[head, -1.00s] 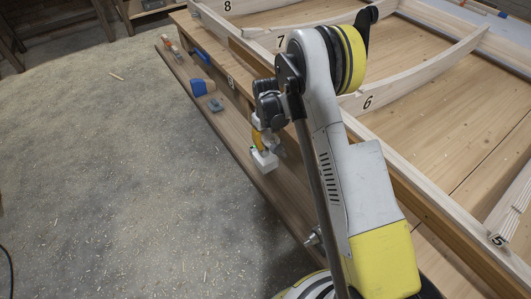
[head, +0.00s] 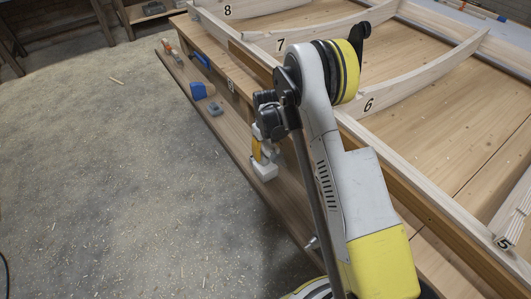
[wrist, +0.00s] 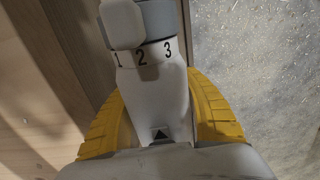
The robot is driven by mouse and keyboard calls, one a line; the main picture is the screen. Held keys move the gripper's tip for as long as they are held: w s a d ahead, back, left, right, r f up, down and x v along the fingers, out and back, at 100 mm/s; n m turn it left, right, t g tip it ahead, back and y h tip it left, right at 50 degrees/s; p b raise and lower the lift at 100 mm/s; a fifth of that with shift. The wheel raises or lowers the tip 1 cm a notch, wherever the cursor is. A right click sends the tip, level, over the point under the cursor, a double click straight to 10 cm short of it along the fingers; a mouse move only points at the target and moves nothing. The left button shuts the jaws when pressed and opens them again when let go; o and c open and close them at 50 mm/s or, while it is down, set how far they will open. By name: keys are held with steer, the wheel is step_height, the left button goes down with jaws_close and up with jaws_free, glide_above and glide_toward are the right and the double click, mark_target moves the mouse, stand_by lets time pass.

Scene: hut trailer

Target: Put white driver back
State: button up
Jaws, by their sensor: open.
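The white driver (wrist: 152,92) is between the two yellow fingers of my gripper (wrist: 163,125) in the wrist view. Its body has a dark triangle mark, a ring with the numbers 1, 2, 3 and a grey collar. My gripper is open, with one finger on each side of the driver. In the head view, the driver's white block-shaped end (head: 264,172) shows below the gripper (head: 257,151), over the low brown ledge (head: 232,148) along the bench. It looks close to or on the ledge; I cannot tell if it touches. My arm hides part of the driver.
A blue object (head: 198,91) and a small grey-blue piece (head: 215,108) lie on the ledge farther back. A blue-handled tool (head: 200,62) and an orange-red one (head: 169,48) are beyond. Numbered wooden ribs (head: 325,35) stand on the bench. The floor (head: 110,190) at left is open.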

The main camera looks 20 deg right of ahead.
step_height(320, 180, up, 12)
steer(key=p, duration=0.4)
steer(key=shift+p, duration=0.35)
steer(key=s+r+m+t, duration=0.1)
steer(key=s+r+t, duration=0.1)
steer(key=s+r, duration=0.65)
steer(key=s+r+m+t, duration=0.1)
steer(key=s+r, duration=0.2)
steer(key=r, duration=1.1)
steer(key=s+r+m+t, duration=0.1)
steer(key=s+r+t, duration=0.2)
steer(key=s, duration=1.5)
steer(key=shift+s+r+m+t, duration=0.2)
steer(key=shift+m+t, duration=0.1)
steer(key=shift+t, duration=0.3)
